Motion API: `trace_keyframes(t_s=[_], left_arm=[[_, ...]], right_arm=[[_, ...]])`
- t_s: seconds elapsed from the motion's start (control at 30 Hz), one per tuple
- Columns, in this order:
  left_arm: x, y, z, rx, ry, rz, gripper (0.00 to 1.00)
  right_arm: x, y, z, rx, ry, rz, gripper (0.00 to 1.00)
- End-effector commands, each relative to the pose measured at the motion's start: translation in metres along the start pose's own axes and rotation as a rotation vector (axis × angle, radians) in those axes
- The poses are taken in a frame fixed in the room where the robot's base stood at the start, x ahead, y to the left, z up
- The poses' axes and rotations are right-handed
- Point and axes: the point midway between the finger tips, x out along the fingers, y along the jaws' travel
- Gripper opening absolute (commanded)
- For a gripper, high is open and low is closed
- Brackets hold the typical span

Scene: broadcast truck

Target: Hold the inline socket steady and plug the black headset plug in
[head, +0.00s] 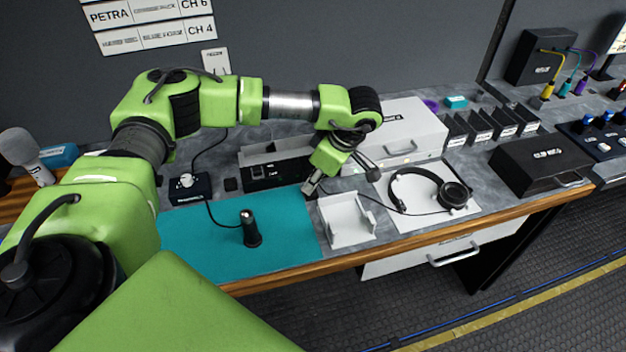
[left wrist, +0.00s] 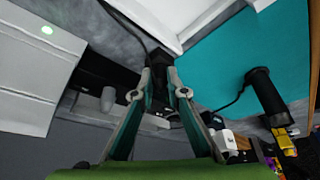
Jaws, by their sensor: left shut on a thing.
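My left gripper (head: 312,188) is at the back right corner of the teal mat, beside the white cradle. In the left wrist view its fingers (left wrist: 160,85) are closed on the black headset plug (left wrist: 160,60), mostly hidden between the tips. A dark cable runs from the plug to the upper left. The black headset (head: 430,190) lies on a white pad to the right. The inline socket (head: 250,230), a black cylinder, stands upright on the mat, apart from the gripper; it also shows in the left wrist view (left wrist: 266,95). My right gripper is not in view.
The teal mat (head: 185,240) is mostly clear around the socket. A white cradle (head: 347,222) stands at its right edge. A small black box (head: 190,188) with a cable is behind left. A white case (head: 400,135) stands behind the headset. The wooden bench edge is in front.

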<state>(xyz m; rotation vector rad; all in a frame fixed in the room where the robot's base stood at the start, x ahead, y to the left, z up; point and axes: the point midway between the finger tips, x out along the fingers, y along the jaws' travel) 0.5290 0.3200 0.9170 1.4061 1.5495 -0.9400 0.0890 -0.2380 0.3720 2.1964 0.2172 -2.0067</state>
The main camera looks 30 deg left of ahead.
Motion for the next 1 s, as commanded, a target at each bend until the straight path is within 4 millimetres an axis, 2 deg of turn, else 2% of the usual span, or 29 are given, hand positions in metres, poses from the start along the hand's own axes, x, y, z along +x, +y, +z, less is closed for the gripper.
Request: trace_keyframes(t_s=[0.2,0.23,0.27,0.3,0.73,0.87,1.0], left_arm=[[0.005,0.000,0.002,0.000,0.000,0.000,0.00],[0.004,0.000,0.002,0.000,0.000,0.000,0.21],[0.003,0.000,0.002,0.000,0.000,0.000,0.29],[0.003,0.000,0.002,0.000,0.000,0.000,0.30],[0.000,0.001,0.002,0.000,-0.002,0.002,0.30],[-0.020,0.001,0.003,0.001,-0.002,0.005,0.30],[-0.050,-0.003,0.011,0.003,-0.003,0.007,0.30]], right_arm=[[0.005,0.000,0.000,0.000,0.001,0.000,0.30],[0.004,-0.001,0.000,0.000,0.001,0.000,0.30],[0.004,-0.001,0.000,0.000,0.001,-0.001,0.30],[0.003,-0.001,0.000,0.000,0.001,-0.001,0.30],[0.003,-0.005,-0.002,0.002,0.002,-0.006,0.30],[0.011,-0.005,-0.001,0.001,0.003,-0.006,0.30],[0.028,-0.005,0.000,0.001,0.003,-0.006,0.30]])
